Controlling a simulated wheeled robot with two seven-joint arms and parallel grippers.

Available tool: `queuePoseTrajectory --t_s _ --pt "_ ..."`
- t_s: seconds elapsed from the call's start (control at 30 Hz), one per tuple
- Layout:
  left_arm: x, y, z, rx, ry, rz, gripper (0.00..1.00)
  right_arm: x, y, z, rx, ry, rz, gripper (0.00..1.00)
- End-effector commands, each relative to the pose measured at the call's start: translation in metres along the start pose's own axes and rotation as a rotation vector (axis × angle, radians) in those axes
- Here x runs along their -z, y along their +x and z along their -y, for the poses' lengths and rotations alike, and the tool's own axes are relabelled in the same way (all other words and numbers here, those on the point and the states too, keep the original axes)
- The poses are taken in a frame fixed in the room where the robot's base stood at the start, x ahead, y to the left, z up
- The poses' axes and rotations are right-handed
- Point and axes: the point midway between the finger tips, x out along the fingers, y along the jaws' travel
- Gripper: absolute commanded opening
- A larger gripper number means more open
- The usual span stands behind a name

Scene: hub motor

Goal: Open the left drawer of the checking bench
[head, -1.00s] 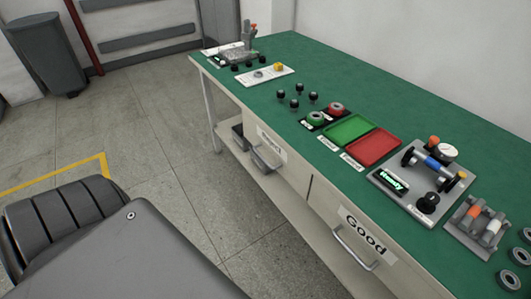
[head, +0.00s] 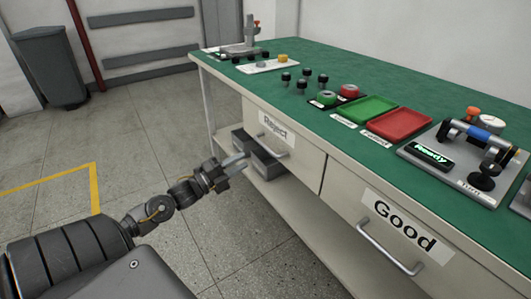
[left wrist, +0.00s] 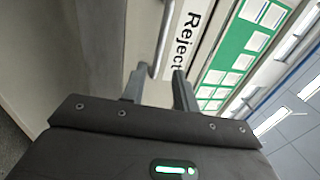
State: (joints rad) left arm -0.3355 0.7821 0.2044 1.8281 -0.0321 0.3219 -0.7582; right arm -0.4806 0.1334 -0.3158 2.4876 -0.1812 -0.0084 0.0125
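The left drawer is a pale front with a "Reject" label (head: 275,130) under the green bench top, and it looks shut. Its metal bar handle (head: 284,152) is below the label. My left gripper (head: 238,161) is in front of this drawer, just left of the handle. In the left wrist view the left gripper's two fingers (left wrist: 160,76) are apart with nothing between them. The handle (left wrist: 162,42) shows beyond the fingertips there, near the left finger; contact cannot be made out. The "Reject" label (left wrist: 187,42) is right of it. My right gripper is not in view.
The right drawer, marked "Good" (head: 403,228), has its own handle (head: 390,248). Grey bins (head: 267,164) sit on the shelf beneath the left drawer. The bench top (head: 395,82) holds green and red trays and a test fixture.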

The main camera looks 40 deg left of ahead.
Motion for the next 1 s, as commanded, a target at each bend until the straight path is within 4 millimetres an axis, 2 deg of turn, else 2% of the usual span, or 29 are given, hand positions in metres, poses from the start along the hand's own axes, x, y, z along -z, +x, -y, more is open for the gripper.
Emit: queuePoseTrajectory --t_s 0.17,0.5,0.63,0.8,1.0 --pt "-0.001 0.015 0.000 0.003 -0.001 0.002 0.30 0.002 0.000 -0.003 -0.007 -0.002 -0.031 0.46" --pt "-0.001 0.075 -0.001 0.003 -0.004 0.003 0.30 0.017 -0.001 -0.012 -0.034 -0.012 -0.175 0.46" --pt "-0.001 0.092 -0.001 0.001 -0.005 0.004 0.30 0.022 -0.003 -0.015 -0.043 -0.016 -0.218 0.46" --pt "-0.001 0.105 -0.001 -0.001 -0.004 0.003 0.30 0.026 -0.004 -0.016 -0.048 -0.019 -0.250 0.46" --pt "-0.001 0.108 -0.001 -0.003 -0.004 0.003 0.30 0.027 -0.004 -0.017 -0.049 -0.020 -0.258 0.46"
